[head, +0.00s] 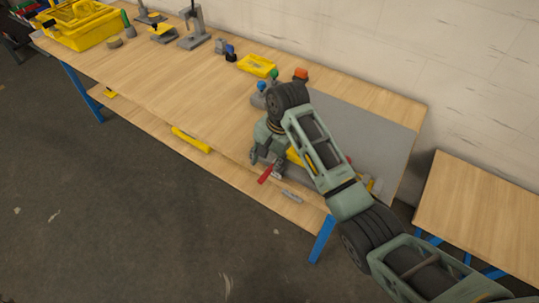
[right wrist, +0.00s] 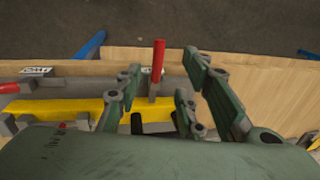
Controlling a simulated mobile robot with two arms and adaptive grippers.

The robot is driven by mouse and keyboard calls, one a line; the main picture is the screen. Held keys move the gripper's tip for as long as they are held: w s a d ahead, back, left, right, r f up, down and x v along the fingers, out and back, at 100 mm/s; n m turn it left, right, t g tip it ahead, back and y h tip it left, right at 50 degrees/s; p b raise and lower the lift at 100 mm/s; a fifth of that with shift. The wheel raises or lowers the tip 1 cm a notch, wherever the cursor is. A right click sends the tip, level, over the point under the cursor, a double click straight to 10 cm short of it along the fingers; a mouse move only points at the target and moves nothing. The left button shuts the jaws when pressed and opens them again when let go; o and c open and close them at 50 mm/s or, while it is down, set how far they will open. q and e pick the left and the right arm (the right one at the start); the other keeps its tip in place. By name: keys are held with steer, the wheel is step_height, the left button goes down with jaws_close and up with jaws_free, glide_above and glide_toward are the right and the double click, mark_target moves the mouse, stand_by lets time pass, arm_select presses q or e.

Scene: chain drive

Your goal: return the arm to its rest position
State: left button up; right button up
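My right arm comes in from the lower right of the head view and reaches over the workbench (head: 190,95). Its gripper (head: 266,163) points down near the bench's front edge. In the right wrist view the fingers of the right gripper (right wrist: 160,80) stand apart, with a gap between them. A red handle (right wrist: 158,60) stands upright in the picture between the fingers; I see no finger closed on it. The red handle (head: 266,174) also shows just below the gripper in the head view. My left gripper is not in view.
A fixture with a yellow bar (right wrist: 70,108) lies beneath the right gripper, partly hidden by my arm. A grey mat (head: 372,130) covers the bench's right end. A yellow tray (head: 257,66) and yellow crate (head: 80,25) stand farther back. A second table (head: 485,205) stands at right.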

steer(key=shift+d+r, duration=0.1)
steer(key=shift+r, duration=0.3)
steer(key=shift+f, duration=0.15)
steer(key=s+d+f+n+b, duration=0.15)
steer(key=s+d+f, duration=0.25)
steer(key=f, duration=0.8)
steer(key=s+d+f+b, duration=0.25)
steer(key=s+f, duration=0.25)
steer(key=f, duration=0.7)
steer(key=s+d+f+n+b, duration=0.1)
steer(key=s+d+f, duration=0.35)
steer(key=f, duration=0.75)
steer(key=s+d+f+n+b, duration=0.1)
steer(key=s+d+f, duration=0.4)
steer(key=s, duration=0.6)
steer(key=s+d+f+n+h+b, duration=0.1)
steer(key=s+d+f+n, duration=0.2)
steer(key=s, duration=0.9)
steer(key=s+d+f+n+b, duration=0.1)
steer(key=s+d+f+n, duration=0.1)
steer(key=s+d+f, duration=0.6)
steer(key=s+f, duration=0.3)
steer(key=s, duration=0.1)
steer(key=shift+d+f+h+b, duration=0.2)
steer(key=shift+f+h+b, duration=0.2)
